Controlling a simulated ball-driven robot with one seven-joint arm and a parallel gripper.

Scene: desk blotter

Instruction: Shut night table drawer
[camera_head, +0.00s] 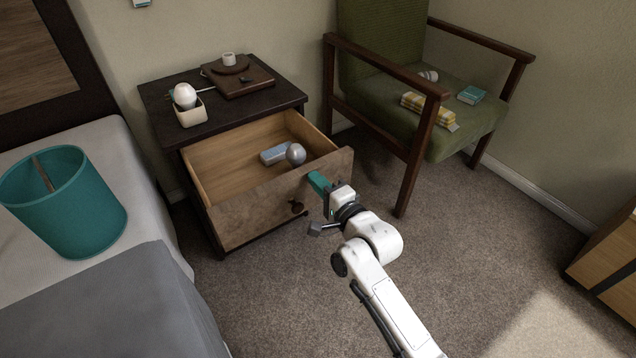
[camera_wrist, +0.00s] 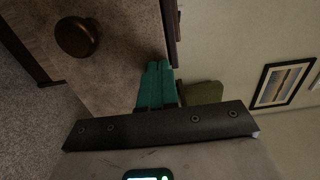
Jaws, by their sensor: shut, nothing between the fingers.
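The night table (camera_head: 163,126) stands between the bed and the armchair, with its drawer (camera_head: 255,212) pulled well out. The drawer has a stone-brown front and a round dark knob (camera_head: 297,207); the knob also shows at the upper left of the wrist view (camera_wrist: 76,37). A light-blue box (camera_head: 273,154) and a grey ball-shaped thing (camera_head: 296,154) lie inside the drawer. My gripper (camera_head: 318,182) has teal fingers, shut and empty, at the right part of the drawer front. In the wrist view the fingers (camera_wrist: 155,84) are together close to the front; whether they touch it I cannot tell.
A green armchair (camera_head: 455,140) with wooden arms stands right of the night table, holding several small things. A bed with a teal bin (camera_head: 85,225) is at the left. A white bulb in a pot (camera_head: 191,116) stands on the table top.

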